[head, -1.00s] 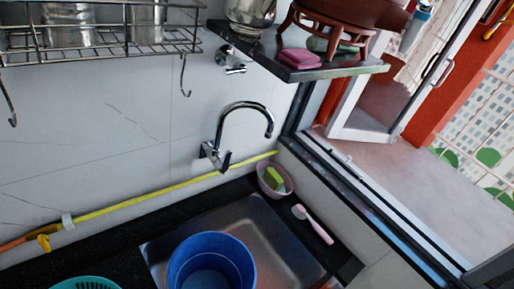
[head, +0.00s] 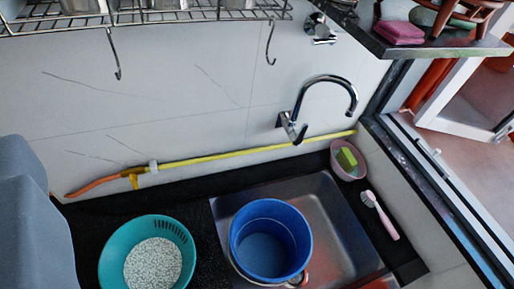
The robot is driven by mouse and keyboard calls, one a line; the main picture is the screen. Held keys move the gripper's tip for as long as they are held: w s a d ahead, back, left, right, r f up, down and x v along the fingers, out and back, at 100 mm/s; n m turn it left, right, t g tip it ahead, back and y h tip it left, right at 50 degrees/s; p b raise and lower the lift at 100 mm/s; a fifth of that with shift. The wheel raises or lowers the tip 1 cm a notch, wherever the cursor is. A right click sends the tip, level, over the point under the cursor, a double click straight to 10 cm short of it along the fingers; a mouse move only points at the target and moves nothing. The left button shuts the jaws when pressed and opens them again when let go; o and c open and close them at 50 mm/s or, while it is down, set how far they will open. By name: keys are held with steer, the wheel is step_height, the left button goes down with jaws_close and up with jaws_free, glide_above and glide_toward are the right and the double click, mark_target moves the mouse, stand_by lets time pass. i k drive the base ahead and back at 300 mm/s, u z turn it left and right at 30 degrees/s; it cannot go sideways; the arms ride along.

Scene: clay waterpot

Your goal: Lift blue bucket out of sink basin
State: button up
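The blue bucket (head: 270,241) stands upright in the steel sink basin (head: 338,226), toward its left side. I look down into it, and its inside looks empty apart from a lighter blue bottom. A thin handle seems to hang at its lower front edge. A chrome faucet (head: 318,105) is on the wall behind the basin. My gripper's fingers are not in view. A grey rounded shape at the left edge may be part of my arm.
A teal colander (head: 120,252) with white grains stands on the black counter left of the basin. A pink bowl (head: 348,170) and a pink brush (head: 381,215) lie at the right. A wire rack (head: 150,17) with hooks and a shelf (head: 440,45) overhang the back.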

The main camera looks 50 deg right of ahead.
mark_target(271, 242)
steer(key=z, duration=1.2)
steer(key=k, duration=0.55)
steer(key=u, duration=0.1)
